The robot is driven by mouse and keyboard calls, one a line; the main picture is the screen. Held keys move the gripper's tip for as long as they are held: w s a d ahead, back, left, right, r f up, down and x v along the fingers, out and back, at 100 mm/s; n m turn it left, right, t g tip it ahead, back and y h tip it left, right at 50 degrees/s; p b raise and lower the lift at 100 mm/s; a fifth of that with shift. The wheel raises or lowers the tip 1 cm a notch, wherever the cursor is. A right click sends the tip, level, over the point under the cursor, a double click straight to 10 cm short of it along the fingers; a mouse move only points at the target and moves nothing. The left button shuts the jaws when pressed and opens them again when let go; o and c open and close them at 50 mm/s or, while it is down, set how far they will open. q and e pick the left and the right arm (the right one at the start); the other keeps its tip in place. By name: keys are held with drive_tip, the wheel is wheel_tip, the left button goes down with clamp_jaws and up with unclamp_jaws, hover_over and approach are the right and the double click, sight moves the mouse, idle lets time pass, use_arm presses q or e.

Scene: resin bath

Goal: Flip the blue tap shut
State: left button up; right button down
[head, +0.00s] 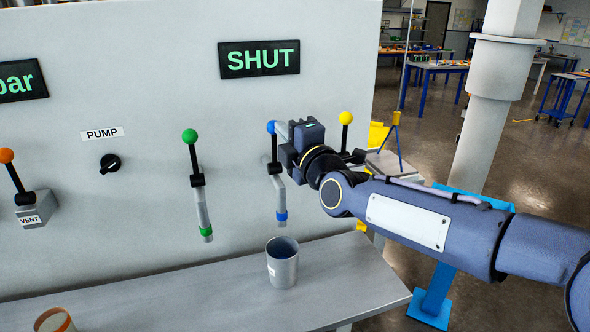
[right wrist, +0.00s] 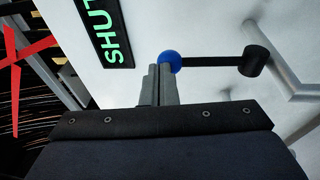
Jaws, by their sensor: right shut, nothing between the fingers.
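The blue tap is on the grey wall panel, with its black lever (head: 274,150) standing upright and a blue ball (head: 271,128) on top. Its metal spout carries a blue band (head: 281,216) and points down. My right gripper (head: 282,130) is shut and empty, at the right side of the blue ball. In the right wrist view the shut fingertips (right wrist: 161,68) are right at the blue ball (right wrist: 170,61); I cannot tell whether they touch. The lever (right wrist: 210,62) runs from the ball to a black hub (right wrist: 255,61). My left gripper is out of view.
A green tap (head: 190,137) stands left of the blue one and a yellow ball lever (head: 346,118) to the right. A green-lettered SHUT sign (head: 259,60) hangs above. A metal cup (head: 282,270) stands on the bench (head: 190,300) below the blue spout.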

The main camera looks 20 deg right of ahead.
drive_tip(key=shift+w+r, duration=0.35)
drive_tip(key=shift+d+r, duration=0.1)
drive_tip(key=shift+r, duration=0.05)
idle(0.3)
